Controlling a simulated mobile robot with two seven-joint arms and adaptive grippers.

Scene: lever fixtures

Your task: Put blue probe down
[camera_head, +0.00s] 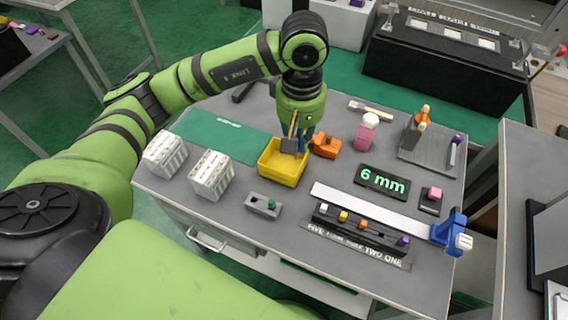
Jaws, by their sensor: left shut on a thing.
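My left gripper (297,143) points down over the far rim of the yellow bin (284,177). It is shut on a thin thing with a blue part, most likely the blue probe (305,136). The wrist and fingers hide much of the probe. I cannot tell whether its lower end touches the bin. My right gripper is out of view.
An orange block (325,146) lies right beside the bin. White-topped boxes (211,172) stand left, a grey lever block (263,205) in front. The green mat (222,135) is clear.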

